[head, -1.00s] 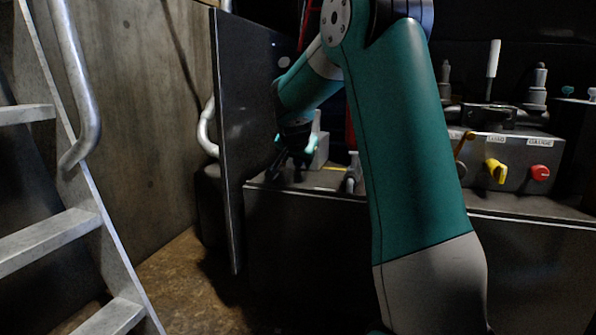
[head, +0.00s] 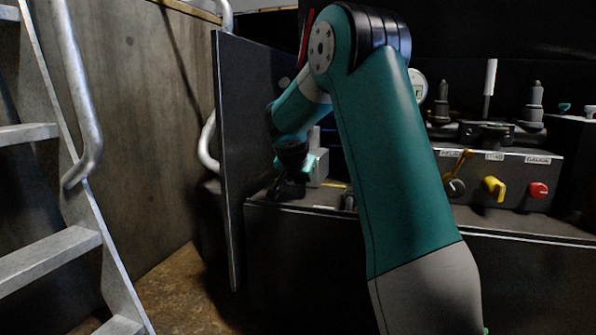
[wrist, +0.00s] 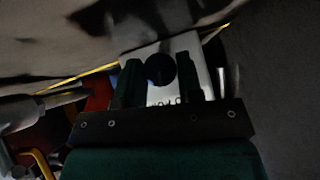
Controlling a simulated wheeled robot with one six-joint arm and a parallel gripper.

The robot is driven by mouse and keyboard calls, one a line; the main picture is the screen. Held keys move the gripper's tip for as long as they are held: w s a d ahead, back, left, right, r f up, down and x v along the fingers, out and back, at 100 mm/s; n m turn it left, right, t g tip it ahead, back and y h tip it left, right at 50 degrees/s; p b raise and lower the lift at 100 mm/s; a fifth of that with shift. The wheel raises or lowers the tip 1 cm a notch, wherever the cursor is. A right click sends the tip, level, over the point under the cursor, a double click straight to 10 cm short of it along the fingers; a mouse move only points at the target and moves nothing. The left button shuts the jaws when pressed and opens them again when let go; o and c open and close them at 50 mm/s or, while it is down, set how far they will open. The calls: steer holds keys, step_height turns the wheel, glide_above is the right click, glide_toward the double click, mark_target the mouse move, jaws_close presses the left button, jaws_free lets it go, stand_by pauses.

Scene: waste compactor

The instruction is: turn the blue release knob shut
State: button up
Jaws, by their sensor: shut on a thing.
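In the wrist view a round, very dark knob (wrist: 160,68) sits on a pale lettered plate (wrist: 183,42) between my two fingers. I take it for the release knob; its blue does not show in this dim light. My gripper (wrist: 159,82) has one finger on each side of the knob and is shut on it. In the head view my gripper (head: 284,190) is small and dark, low beside a grey block (head: 319,170) on the bench, behind the open dark panel. The knob cannot be made out there, and its turn angle is not readable.
A dark upright panel (head: 232,150) stands left of my gripper. At right a control box (head: 517,175) carries a yellow knob (head: 495,189), a red button (head: 538,190) and a lever (head: 457,166). Metal steps (head: 50,262) and a handrail (head: 83,110) stand at left.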

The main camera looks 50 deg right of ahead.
steer(key=shift+w+r+n+g+p, duration=0.1)
steer(key=shift+r+n+g+p, duration=0.25)
steer(key=shift+p, duration=0.9)
steer(key=shift+f+g+h+p, duration=0.3)
steer(key=shift+g+p, duration=0.15)
steer(key=shift+p, duration=0.15)
steer(key=o, duration=0.9)
steer(key=p+v, duration=0.8)
steer(key=v, duration=0.9)
steer(key=shift+a+r, duration=0.1)
steer(key=shift+a, duration=0.1)
